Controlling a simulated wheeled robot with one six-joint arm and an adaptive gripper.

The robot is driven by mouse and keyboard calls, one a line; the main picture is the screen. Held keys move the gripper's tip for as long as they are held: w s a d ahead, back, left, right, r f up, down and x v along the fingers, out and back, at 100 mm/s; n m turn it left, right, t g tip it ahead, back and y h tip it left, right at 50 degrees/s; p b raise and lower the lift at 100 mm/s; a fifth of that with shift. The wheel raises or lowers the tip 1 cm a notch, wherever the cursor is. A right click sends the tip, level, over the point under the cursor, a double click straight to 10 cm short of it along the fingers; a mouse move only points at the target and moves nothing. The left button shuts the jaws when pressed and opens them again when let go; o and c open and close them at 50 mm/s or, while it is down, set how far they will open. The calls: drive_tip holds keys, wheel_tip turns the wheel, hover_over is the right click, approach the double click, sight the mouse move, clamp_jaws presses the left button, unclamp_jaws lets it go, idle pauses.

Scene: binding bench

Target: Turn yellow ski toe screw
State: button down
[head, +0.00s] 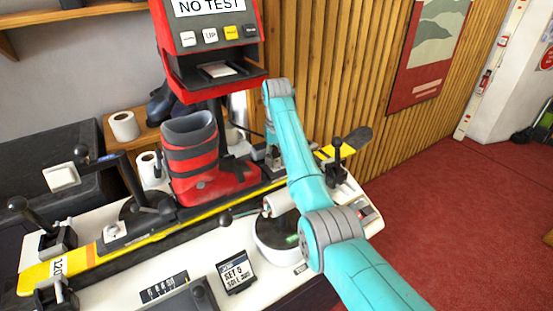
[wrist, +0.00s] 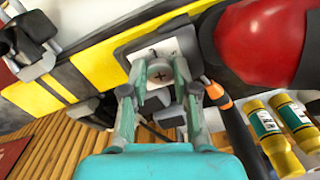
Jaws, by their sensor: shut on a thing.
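The yellow ski (head: 40,277) lies clamped along the bench, and its yellow and black top also shows in the wrist view (wrist: 96,68). A red and black boot (head: 194,180) stands upright on it; its red toe (wrist: 262,38) is at the upper right of the wrist view. The toe screw (wrist: 159,74), a round grey head with a cross slot, sits by a white plate on the binding. My gripper (wrist: 158,84) is shut on the screw head, one finger on each side. In the head view my gripper is beside the boot's toe, and the screw is hidden there.
A red tester (head: 210,45) reading "NO TEST" rises behind the boot. Black-knobbed clamps (head: 338,160) stand along the ski. A "SET 6" display (head: 236,272) is at the front. Beside my fingers are an orange-banded black rod (wrist: 222,101) and yellow bottles (wrist: 298,118).

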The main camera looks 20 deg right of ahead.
drive_tip(key=shift+n, duration=0.6)
drive_tip(key=c, duration=0.9)
unclamp_jaws()
